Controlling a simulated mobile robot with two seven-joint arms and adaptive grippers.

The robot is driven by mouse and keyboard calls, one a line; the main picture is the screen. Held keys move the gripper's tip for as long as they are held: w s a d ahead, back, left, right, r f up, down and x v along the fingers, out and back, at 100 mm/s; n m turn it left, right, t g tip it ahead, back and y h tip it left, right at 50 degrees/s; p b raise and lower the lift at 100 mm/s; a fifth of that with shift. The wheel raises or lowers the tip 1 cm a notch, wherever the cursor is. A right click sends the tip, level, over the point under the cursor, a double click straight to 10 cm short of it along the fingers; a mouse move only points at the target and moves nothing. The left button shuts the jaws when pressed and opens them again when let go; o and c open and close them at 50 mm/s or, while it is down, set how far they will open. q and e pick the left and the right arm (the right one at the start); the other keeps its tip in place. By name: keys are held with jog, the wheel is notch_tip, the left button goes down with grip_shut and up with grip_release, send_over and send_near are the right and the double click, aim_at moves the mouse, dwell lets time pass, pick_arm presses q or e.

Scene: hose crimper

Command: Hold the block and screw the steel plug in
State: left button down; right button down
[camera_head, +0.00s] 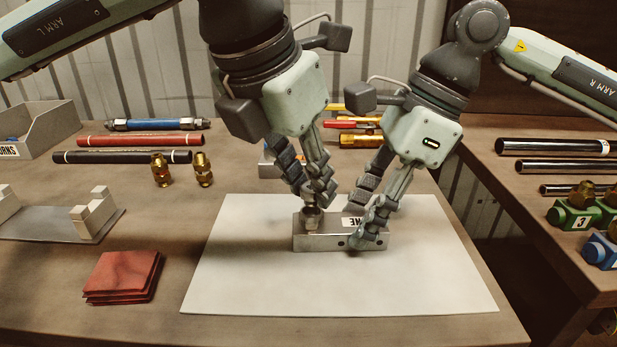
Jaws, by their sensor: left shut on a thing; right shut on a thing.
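The metal block (318,243) lies on the white sheet (250,280), with a white label on its top and dark holes in its front face. My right gripper (362,222) is shut on the block at its right part. The steel plug (311,217) stands upright at the left end of the block's top. My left gripper (311,202) points down and is shut on the plug from above. The fingers hide the plug's upper part, and I cannot tell how deep its thread sits.
Red cloths (122,276) lie left of the sheet. A grey fixture (60,222), brass fittings (161,170), hoses (140,140) and a grey bin (38,130) are further left. A second table at right holds steel rods (550,147) and coloured blocks (572,214). The sheet's front is clear.

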pick_arm(q)
jog(key=shift+f, duration=0.7)
